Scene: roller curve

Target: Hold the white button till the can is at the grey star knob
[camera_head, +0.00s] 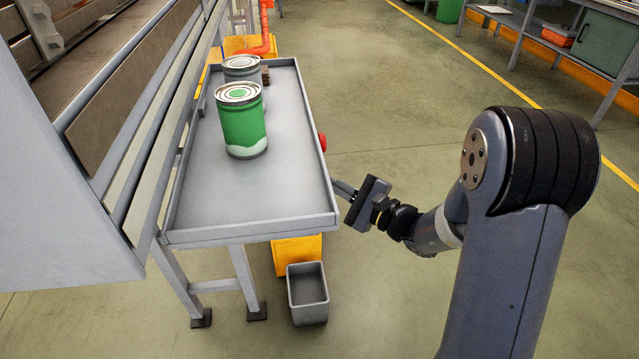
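A green can (243,122) with a white lower band stands upright on the grey tray table (285,195). A second, grey-white can (241,69) stands just behind it. My gripper (340,188) is low beside the table's right edge, its fingers pointing left towards the table's side. Whether the fingertips touch anything there is hidden, and I cannot tell if they are apart. I see no white button and no grey star knob. A red knob (322,142) shows on the table's right edge, a little beyond my gripper.
A large machine with slats and rails (130,120) runs along the table's left side. A small brown thing (265,76) is beside the back can. A grey bin (307,293) stands on the floor below the table. Open floor lies to the right.

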